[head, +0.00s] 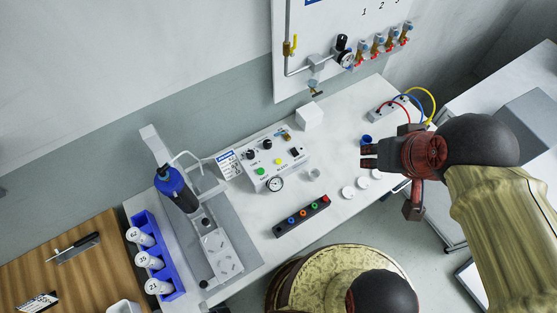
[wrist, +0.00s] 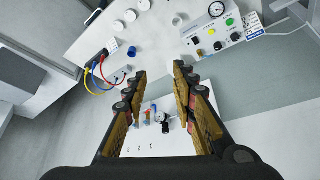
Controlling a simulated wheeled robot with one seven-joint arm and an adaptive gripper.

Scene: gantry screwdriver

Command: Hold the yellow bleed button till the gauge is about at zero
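The white control box (head: 250,160) stands on the bench in the middle of the head view. Its yellow button (head: 278,161) is on the sloped face, beside a green button (head: 262,171). The round gauge (head: 275,184) is at the box's front; its needle is too small to read. In the wrist view the yellow button (wrist: 229,22) and gauge (wrist: 216,9) show at the upper right. My gripper (head: 366,155) is in the air right of the box, well apart from the button. In the wrist view its fingers (wrist: 160,72) are spread with nothing between them.
A strip of coloured buttons (head: 301,216) lies before the box. A white cube (head: 309,116), a blue cup (head: 366,140) and several white discs are on the bench. A blue screwdriver (head: 177,188) hangs at the left. A valve panel (head: 335,20) is on the wall.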

